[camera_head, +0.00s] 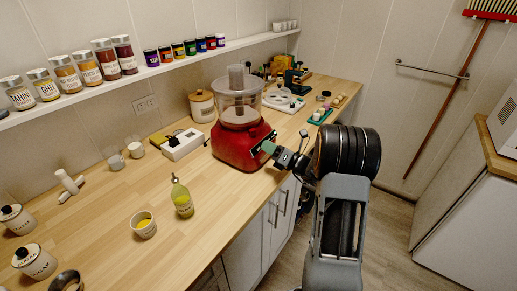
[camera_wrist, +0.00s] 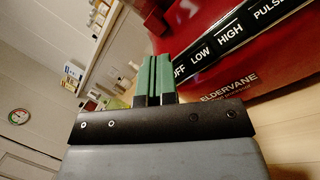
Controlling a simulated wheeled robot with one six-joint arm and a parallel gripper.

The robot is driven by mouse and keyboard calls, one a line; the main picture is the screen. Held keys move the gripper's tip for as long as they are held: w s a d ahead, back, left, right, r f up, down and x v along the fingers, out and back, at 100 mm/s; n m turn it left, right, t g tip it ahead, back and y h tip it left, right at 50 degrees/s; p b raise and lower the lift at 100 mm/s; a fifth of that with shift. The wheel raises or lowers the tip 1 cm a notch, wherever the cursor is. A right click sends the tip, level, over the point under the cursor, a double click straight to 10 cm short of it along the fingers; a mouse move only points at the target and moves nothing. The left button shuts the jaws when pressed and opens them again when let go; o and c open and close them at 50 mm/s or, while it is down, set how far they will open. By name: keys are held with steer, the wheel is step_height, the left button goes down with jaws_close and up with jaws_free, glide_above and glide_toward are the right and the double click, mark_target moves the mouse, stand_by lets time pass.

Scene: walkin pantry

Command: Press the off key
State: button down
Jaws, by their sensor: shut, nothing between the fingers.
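The red food processor (camera_head: 240,142) with a clear bowl stands on the wooden counter. In the wrist view its red body (camera_wrist: 220,30) shows a black key strip with OFF, LOW, HIGH and PULSE labels. The OFF key (camera_wrist: 180,70) is at the strip's left end, partly hidden by my fingers. My gripper (camera_wrist: 154,62) is shut and empty, with its green fingertips together just left of the OFF label. In the head view my gripper (camera_head: 268,147) is at the processor's front right. I cannot tell whether the fingertips touch the key.
An oil bottle (camera_head: 181,197) and a small cup (camera_head: 144,224) stand on the near counter. A green tray (camera_head: 320,115) with small items lies behind my arm. A shelf of jars (camera_head: 130,77) runs along the wall.

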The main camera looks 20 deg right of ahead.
steer(key=shift+r, duration=0.1)
steer(key=s+d+r+p, duration=0.2)
steer(key=s+p, duration=0.1)
steer(key=shift+s+d+r, duration=0.2)
steer(key=shift+s+r, duration=0.05)
steer(key=shift+r, duration=0.05)
stand_by(1.0)
